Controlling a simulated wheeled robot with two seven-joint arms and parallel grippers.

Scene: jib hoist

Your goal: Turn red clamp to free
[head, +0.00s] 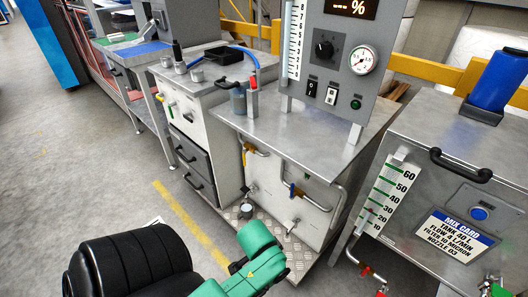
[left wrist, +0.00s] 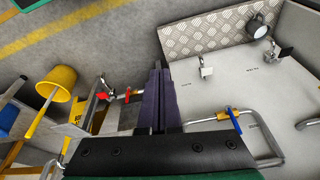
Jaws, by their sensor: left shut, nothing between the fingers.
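No part is clearly recognisable as a clamp. In the left wrist view a small red handle (left wrist: 103,97) sits on a metal fitting left of the fingers, with a second red piece (left wrist: 127,95) beside it. In the head view a red handle (head: 365,271) shows on pipework below the mix tank at lower right. I cannot tell which is the task's clamp. My left gripper (left wrist: 158,70) is shut and empty, its dark fingers apart from the red parts. In the head view its fingers are hidden. My right gripper is not in view.
A pipe with a blue-handled valve (left wrist: 234,118) runs close to the right of my gripper. A pale panel (left wrist: 220,95) and a tread plate (left wrist: 215,45) lie beyond. A yellow bucket (left wrist: 57,84) stands at left. Open floor (head: 100,180) lies left of the cabinets.

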